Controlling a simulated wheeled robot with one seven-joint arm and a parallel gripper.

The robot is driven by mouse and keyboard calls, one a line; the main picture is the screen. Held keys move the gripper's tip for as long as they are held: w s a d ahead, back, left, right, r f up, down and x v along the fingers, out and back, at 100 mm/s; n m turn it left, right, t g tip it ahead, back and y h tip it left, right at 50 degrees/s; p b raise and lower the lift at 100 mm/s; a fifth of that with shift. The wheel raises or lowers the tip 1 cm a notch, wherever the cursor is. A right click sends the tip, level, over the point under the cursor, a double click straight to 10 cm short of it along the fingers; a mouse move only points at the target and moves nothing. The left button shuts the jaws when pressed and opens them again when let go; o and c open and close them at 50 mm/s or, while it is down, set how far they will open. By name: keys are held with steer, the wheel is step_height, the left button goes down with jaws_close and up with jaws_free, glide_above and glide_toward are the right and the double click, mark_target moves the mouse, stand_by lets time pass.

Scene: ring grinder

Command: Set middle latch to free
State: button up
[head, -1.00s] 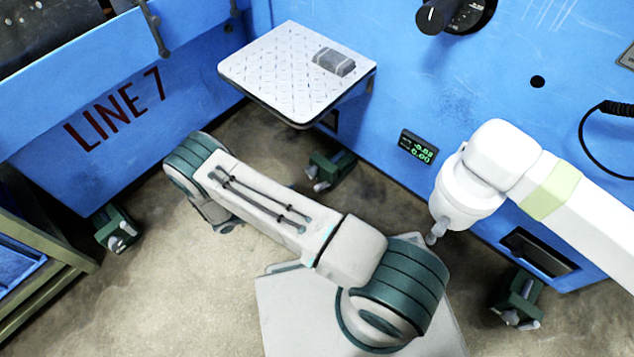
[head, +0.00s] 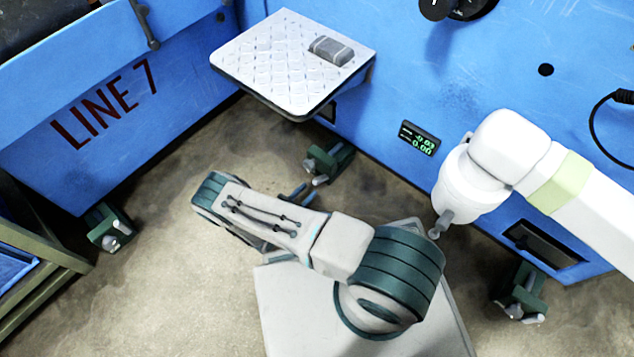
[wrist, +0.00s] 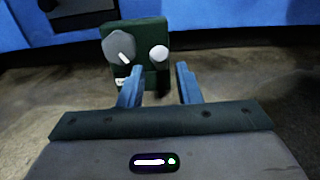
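The middle latch (head: 328,162) is a dark green block with grey metal parts, low on the blue machine below the white shelf. In the wrist view, a green latch block (wrist: 140,65) stands ahead with a grey knob (wrist: 119,47) marked by a white line, and a pale round peg (wrist: 159,53) to its right. A small white label sits under the knob. My gripper (wrist: 159,72) is open and empty, its two blue fingers apart in front of the block. In the head view my gripper (head: 298,192) is mostly hidden behind my arm, just short of the middle latch.
Similar green latches stand at left (head: 110,228) and right (head: 520,295). The white shelf (head: 265,55) with a grey block (head: 331,50) juts out above the middle latch. A white machine arm (head: 510,150) hangs at right. Bare floor lies between.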

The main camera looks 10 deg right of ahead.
mark_target(317, 181)
steer(key=b+x, duration=0.1)
steer(key=x, duration=0.5)
steer(key=shift+w, duration=0.1)
jaws_close()
